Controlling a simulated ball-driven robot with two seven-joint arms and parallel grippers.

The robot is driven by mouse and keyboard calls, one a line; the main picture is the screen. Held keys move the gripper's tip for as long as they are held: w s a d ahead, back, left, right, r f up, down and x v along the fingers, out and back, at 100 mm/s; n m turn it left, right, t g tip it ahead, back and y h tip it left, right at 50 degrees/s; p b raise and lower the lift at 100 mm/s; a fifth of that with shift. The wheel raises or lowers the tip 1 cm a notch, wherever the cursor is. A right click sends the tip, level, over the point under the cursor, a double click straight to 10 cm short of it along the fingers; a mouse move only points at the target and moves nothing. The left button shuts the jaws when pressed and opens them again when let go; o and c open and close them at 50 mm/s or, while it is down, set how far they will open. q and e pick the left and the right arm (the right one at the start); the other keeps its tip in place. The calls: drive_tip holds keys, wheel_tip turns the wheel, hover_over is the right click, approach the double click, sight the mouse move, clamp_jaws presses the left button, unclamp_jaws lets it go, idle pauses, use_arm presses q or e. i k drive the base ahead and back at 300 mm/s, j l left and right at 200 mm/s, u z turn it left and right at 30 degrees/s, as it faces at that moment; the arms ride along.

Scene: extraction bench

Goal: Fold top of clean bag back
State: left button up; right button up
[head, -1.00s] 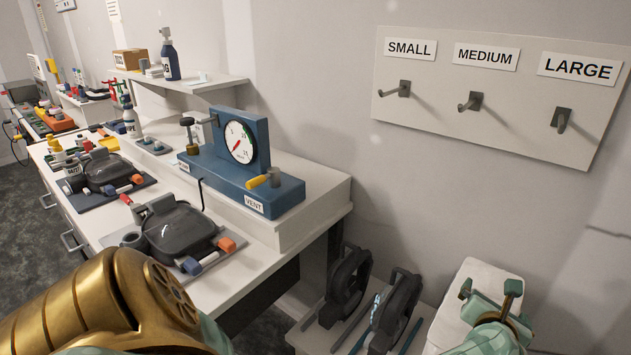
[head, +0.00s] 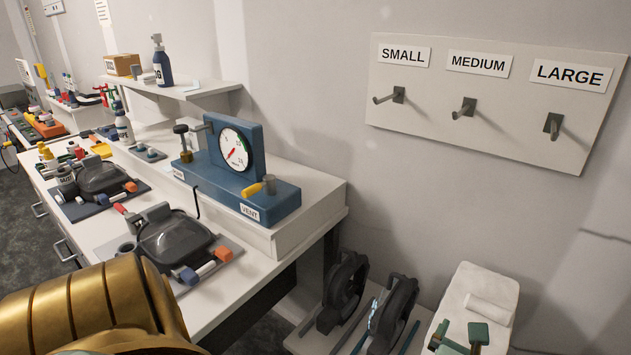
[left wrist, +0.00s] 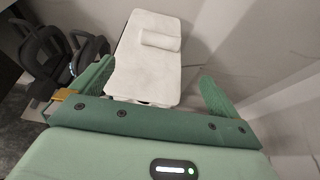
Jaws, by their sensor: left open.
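A long white, soft-looking padded piece (head: 467,297) stands at the lower right of the head view, with a white roll or folded part (head: 489,309) on its top. I cannot tell for sure whether this is the clean bag. In the left wrist view the white piece (left wrist: 146,76) lies ahead of the fingers, with the roll (left wrist: 160,40) near its far end. My left gripper (head: 459,335) is open and empty, near the front end of the white piece in the head view. Its spread fingers also show in the left wrist view (left wrist: 155,86). My right gripper is out of view.
Two dark round devices (head: 343,290) stand on a low shelf left of the white piece. The bench (head: 112,220) holds a blue gauge unit (head: 240,180) and black presses (head: 172,240). A hook board (head: 490,105) hangs on the wall.

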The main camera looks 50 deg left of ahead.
sight(476, 293)
drive_tip(key=k+u, duration=0.25)
drive_tip(key=k, duration=0.8)
